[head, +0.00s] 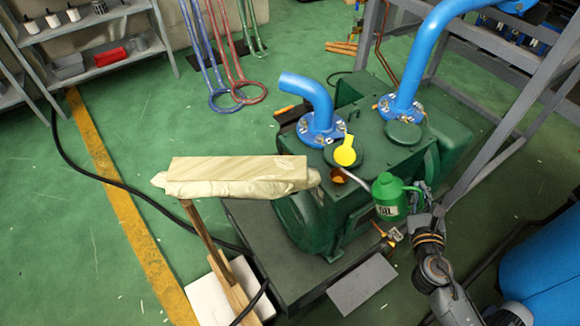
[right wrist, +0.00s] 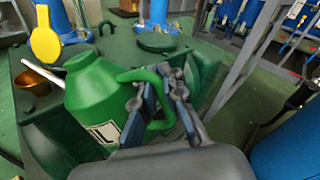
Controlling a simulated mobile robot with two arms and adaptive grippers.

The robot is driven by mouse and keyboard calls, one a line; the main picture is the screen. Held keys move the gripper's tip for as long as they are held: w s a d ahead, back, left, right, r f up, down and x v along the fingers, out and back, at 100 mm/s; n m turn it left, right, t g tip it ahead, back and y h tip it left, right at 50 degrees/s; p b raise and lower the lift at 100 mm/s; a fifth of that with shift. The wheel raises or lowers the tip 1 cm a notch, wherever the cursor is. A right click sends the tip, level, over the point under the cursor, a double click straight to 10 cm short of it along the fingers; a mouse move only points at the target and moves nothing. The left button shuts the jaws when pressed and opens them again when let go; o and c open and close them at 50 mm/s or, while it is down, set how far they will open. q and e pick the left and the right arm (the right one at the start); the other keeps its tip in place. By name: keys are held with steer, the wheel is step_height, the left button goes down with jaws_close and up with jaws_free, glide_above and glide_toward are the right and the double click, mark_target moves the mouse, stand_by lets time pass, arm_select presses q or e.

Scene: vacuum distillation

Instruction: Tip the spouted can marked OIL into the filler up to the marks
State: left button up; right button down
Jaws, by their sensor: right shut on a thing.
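The green spouted can (head: 388,194) carries a white label reading OIL. My right gripper (head: 417,198) is shut on its handle. In the right wrist view both fingers (right wrist: 160,108) grip the handle of the can (right wrist: 95,95). The can looks close to upright. Its pale spout points left, with its tip by the brass-coloured filler (head: 338,176) on the dark green pump (head: 365,205). The filler also shows in the right wrist view (right wrist: 32,82). I cannot tell whether the tip touches it. No oil stream shows. I cannot make out the level marks. My left gripper is not in view.
A yellow disc (head: 345,155) stands up just behind the filler. Blue pipes (head: 312,95) rise from the pump's flanges. A grey metal frame (head: 500,130) stands to the right. A wrapped beige block (head: 235,172) on a post is left of the pump. Green floor is open at left.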

steer(key=shift+r, duration=0.15)
steer(key=f+m+b, duration=0.1)
steer(key=b, duration=0.2)
steer(key=shift+a+f, duration=0.1)
steer(key=shift+f, duration=0.05)
steer(key=m+b, duration=0.1)
steer(key=f+m+b, duration=0.1)
steer(key=b, duration=0.1)
steer(key=t+b, duration=0.1)
steer(key=b, duration=0.1)
steer(key=shift+w+a+f+m, duration=0.15)
steer(key=shift+a+f+m, duration=0.1)
steer(key=shift+m, duration=0.15)
steer(key=shift+b, duration=0.55)
steer(key=shift+m, duration=0.4)
steer(key=shift+r, duration=0.1)
